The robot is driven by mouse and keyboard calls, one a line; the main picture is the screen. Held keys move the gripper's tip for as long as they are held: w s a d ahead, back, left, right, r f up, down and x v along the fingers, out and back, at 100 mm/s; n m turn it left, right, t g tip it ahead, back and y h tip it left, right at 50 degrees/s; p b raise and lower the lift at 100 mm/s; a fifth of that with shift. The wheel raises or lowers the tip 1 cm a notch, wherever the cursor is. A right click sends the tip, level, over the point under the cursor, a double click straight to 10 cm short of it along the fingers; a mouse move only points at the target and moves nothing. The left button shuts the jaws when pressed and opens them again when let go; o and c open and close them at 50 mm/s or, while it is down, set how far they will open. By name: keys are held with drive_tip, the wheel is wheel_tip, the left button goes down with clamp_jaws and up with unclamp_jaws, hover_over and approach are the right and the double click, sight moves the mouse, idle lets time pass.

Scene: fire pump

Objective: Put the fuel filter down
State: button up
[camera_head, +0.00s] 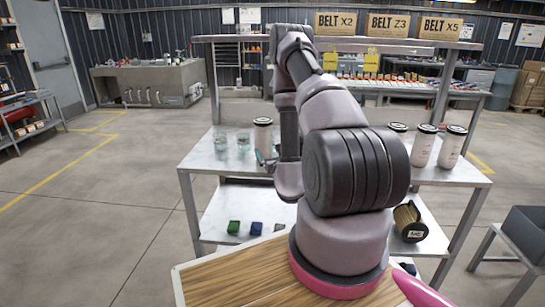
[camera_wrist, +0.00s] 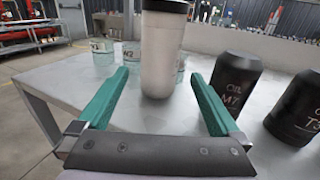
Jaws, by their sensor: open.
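The fuel filter (camera_wrist: 162,50), a white cylinder with a black cap, stands upright on the grey metal table (camera_wrist: 70,85) in the wrist view. It also shows in the head view (camera_head: 263,137), near the table's left part behind my gripper (camera_head: 264,161). In the wrist view my gripper (camera_wrist: 160,76) is open. Its two teal fingers lie apart on either side of the filter, with visible gaps. The filter's top is cut off by the wrist frame, and no label shows on it.
Glass jars (camera_head: 220,144) stand left of the filter. Black oil canisters (camera_wrist: 234,88) stand to its right. More white cylinders (camera_head: 452,146) stand at the table's right end. A lower shelf (camera_head: 212,215) holds small coloured blocks. The table's near left corner is clear.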

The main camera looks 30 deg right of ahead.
drive_tip(key=shift+s+a, duration=0.1)
drive_tip(key=shift+s, duration=0.35)
drive_tip(key=shift+s+f, duration=0.3)
drive_tip(key=shift+s, duration=0.1)
drive_tip(key=shift+s+a+r, duration=0.15)
drive_tip(key=shift+s+r, duration=0.1)
drive_tip(key=shift+s, duration=0.55)
drive_tip(key=shift+r, duration=0.1)
